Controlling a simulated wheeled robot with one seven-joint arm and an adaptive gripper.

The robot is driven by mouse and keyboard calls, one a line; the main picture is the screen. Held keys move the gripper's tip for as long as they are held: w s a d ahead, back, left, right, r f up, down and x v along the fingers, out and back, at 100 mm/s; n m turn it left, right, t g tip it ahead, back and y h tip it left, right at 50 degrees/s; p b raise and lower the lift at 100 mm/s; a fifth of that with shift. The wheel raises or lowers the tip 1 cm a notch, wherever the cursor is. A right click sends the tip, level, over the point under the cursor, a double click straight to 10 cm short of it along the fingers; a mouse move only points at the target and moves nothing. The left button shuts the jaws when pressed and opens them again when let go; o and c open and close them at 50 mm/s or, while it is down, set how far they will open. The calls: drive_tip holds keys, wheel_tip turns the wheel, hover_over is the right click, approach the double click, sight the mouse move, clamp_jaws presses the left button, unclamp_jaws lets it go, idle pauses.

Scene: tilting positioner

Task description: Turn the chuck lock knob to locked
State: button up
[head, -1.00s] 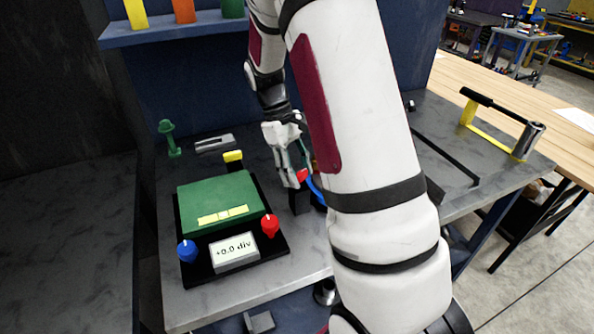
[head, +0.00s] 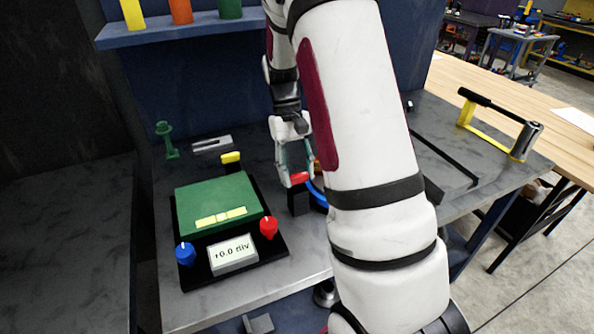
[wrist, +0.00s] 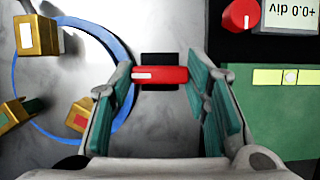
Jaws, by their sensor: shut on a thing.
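The chuck lock knob is a red bar with a white mark at its left end in the wrist view (wrist: 165,75). It sits over a black block (wrist: 160,56) and also shows as a small red piece in the head view (head: 299,178). My gripper (wrist: 158,80) has its teal-padded fingers shut on the two ends of the bar. In the head view my gripper (head: 297,173) points down at the knob. The chuck (wrist: 118,34) shows as a blue ring with yellow jaws (wrist: 37,36) left of the knob, and my arm partly hides it in the head view.
A green-topped unit (head: 208,196) stands left of my gripper, with a red knob (head: 268,228), a blue knob (head: 186,255) and a "+0.0 div" display (head: 233,254). A yellow-framed tool (head: 498,125) lies at the right. The bench's front left is clear.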

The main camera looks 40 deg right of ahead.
drive_tip(key=o, duration=1.2)
drive_tip(key=shift+c, duration=0.2)
drive_tip(key=shift+r, duration=0.1)
drive_tip(key=v, duration=1.1)
drive_tip(key=shift+w+r, duration=0.25)
drive_tip(key=shift+r, duration=0.1)
drive_tip(key=shift+d, duration=0.1)
